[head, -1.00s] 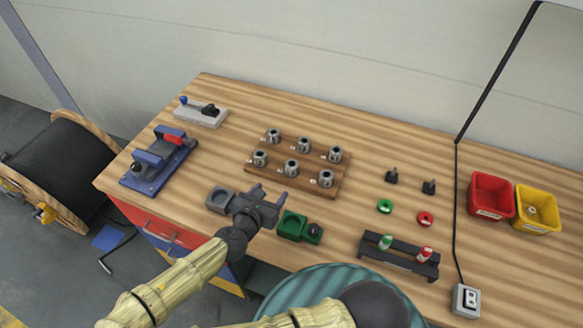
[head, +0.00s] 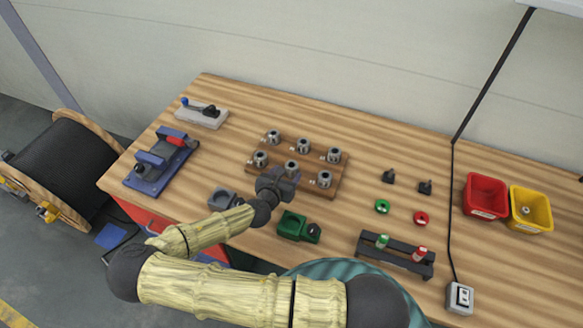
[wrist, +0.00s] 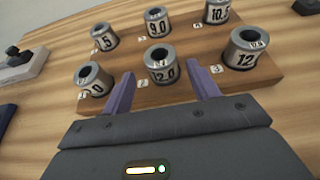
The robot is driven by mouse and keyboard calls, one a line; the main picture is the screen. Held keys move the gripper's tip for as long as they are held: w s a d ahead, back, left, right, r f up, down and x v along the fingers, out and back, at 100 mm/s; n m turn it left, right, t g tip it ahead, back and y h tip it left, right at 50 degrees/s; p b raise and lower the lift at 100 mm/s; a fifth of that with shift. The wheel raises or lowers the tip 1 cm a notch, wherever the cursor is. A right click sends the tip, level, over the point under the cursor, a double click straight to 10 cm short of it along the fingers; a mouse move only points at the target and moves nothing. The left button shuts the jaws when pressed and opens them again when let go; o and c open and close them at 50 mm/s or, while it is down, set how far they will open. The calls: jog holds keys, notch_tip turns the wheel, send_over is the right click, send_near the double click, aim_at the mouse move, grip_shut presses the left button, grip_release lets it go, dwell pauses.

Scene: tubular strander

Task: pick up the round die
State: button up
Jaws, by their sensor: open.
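Several grey metal round dies with number labels stand upright in two rows on a wooden board (head: 254,170). The front middle die (head: 291,165), marked 12.0, also shows in the wrist view (wrist: 161,66). Left of it is a front die (wrist: 94,80), and right of it one marked 12 and more (wrist: 245,50). The back dies include one marked 9.0 (wrist: 157,22) and one marked 10.5 (wrist: 219,11). My gripper (wrist: 163,88) is open and empty. Its fingers point at the board, with the 12.0 die just beyond and between the fingertips. I cannot tell whether they touch the board.
A grey square holder (head: 221,199) and a green one (head: 292,225) lie near the front edge. A blue fixture (head: 160,165) stands left. A black rack (head: 396,256), red bin (head: 487,196) and yellow bin (head: 531,209) are right. Neighbouring dies stand close on both sides.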

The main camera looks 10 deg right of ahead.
aim_at(289, 171)
jog(key=p+x, duration=0.2)
jog(key=x, duration=0.2)
jog(key=shift+d, duration=0.25)
jog(key=shift+w+d+f, duration=0.2)
jog(key=shift+w+f, duration=0.05)
jog(key=shift+w, duration=0.1)
grip_shut()
dwell(0.4)
jog(key=shift+r, duration=0.15)
notch_tip(289, 171, up, 10)
jog(key=b, duration=0.1)
jog(key=shift+b, duration=0.3)
